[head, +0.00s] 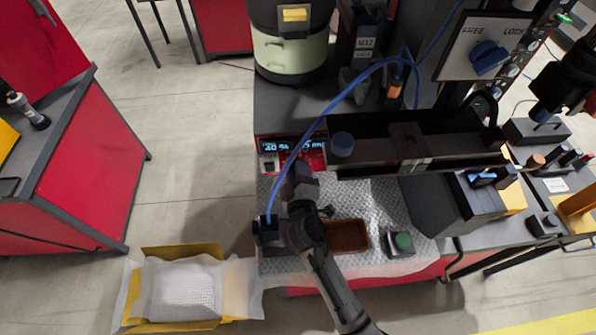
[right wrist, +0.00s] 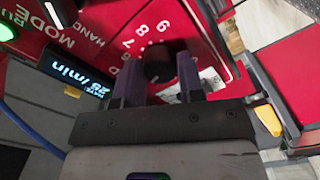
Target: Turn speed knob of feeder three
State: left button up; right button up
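In the right wrist view a black round speed knob (right wrist: 157,64) sits on a red panel (right wrist: 110,18), with a white number scale beside it. My right gripper (right wrist: 158,72) has its two dark fingers apart, one on each side of the knob. I see no clear contact. A lit display (right wrist: 79,78) with blue digits is left of the knob. In the head view my right gripper (head: 299,180) is at the front of the red control box (head: 312,156) and its display (head: 284,146); the knob is hidden there.
A bowl feeder (head: 290,52) stands behind the control box. A brown tray (head: 347,236) and a green button box (head: 402,242) lie on the bench near my right arm. A dark rail (head: 385,148) lies to the right.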

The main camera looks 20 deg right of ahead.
jog(key=o, duration=0.4)
dwell(0.3)
